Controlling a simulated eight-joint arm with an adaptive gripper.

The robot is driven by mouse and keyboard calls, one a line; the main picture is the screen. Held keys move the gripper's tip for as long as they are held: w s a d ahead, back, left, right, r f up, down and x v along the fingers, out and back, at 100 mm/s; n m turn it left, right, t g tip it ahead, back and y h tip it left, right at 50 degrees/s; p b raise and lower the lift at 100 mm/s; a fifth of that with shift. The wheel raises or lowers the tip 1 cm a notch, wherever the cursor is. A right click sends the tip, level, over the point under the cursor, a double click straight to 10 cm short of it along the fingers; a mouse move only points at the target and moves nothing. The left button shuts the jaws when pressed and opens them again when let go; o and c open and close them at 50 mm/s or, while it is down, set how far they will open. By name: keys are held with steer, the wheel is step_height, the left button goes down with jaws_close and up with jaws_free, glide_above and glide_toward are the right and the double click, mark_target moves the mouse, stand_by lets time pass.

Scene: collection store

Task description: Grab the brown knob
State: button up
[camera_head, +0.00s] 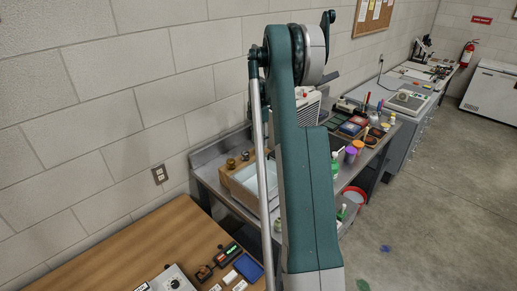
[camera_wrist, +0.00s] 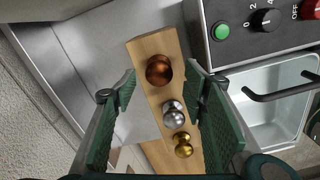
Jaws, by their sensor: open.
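The brown knob (camera_wrist: 159,70) is round, shiny and copper-coloured. It is mounted on a narrow wooden board (camera_wrist: 152,45) in the wrist view. A silver knob (camera_wrist: 173,113) and a brass-yellow knob (camera_wrist: 183,145) sit on the same board, closer to the bottom of the picture. My gripper (camera_wrist: 163,79) is open, with its green fingers on either side of the board. The brown knob shows between the fingertips, with visible space on both sides. The fingers hold nothing. In the head view my arm hides the gripper.
Left of the board is bare metal surface. A wooden table (camera_head: 120,245) holds small devices.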

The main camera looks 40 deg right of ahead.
steer(key=shift+f, duration=1.95)
steer(key=c, duration=1.1)
